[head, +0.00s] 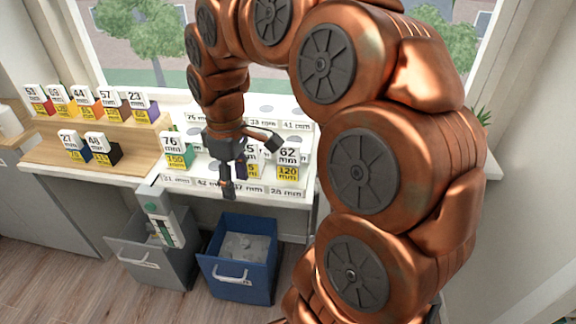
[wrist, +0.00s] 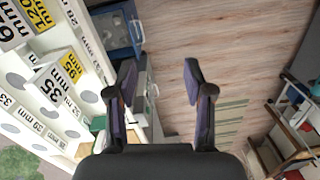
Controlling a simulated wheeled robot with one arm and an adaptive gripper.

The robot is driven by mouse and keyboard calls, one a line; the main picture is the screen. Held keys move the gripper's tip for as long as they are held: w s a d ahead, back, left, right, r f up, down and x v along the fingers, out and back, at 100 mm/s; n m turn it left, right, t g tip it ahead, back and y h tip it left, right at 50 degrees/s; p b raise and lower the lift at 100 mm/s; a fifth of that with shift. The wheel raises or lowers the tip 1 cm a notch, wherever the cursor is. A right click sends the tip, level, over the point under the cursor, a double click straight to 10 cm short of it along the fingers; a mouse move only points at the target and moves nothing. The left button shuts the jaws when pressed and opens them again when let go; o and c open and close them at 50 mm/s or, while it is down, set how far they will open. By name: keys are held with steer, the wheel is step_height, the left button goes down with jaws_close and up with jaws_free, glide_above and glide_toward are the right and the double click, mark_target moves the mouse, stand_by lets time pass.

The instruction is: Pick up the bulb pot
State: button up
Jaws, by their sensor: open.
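I cannot make out a bulb pot for certain in either view. Green leaves (head: 481,116) show at the right windowsill in the head view, mostly behind my arm; whatever holds them is hidden. My gripper (head: 250,167) hangs in front of the white rack of labelled blocks, near the block marked 62 mm (head: 288,163).
Labelled blocks stand on a wooden stepped shelf (head: 52,157) at left and on the white rack (head: 193,183). Below are a blue bin (head: 237,286) and a grey bin (head: 135,243), pulled out. Floor is clear at lower left.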

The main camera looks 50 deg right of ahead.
steer(key=w+d+n, duration=0.1)
steer(key=w+d, duration=0.4)
steer(key=d, duration=0.6)
glide_toward(288, 144)
steer(key=shift+n+t, duration=0.3)
steer(key=f, duration=0.5)
steer(key=shift+s, duration=0.3)
steer(key=shift+d+f, duration=0.1)
steer(key=shift+f, duration=0.4)
steer(key=shift+f+p, duration=1.5)
steer(key=shift+f, duration=1.9)
steer(key=shift+c, duration=0.4)
jaws_close()
